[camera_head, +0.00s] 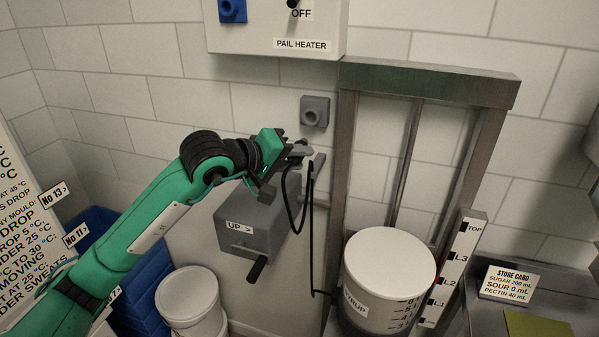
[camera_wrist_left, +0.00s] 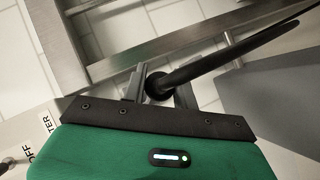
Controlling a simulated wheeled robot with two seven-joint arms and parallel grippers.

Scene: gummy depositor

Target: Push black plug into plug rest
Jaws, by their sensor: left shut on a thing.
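My left gripper (camera_head: 297,152) reaches in from the left and is shut on the black plug (camera_wrist_left: 160,85), which shows in the left wrist view between the fingers. In the head view the fingers mostly hide the plug. Its black cord (camera_head: 308,205) hangs in a loop below the gripper. A grey square fitting with a round socket (camera_head: 315,111), which looks like the plug rest, is on the tiled wall just above and right of the gripper. The plug is apart from it. My right gripper is not in view.
The pail heater box (camera_head: 270,42) with a blue socket (camera_head: 232,10) hangs above. A grey crank box (camera_head: 250,228) marked UP is below the gripper. A metal frame (camera_head: 345,150) stands close right, with a white pail (camera_head: 388,265) in it. Blue crates (camera_head: 140,290) stand lower left.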

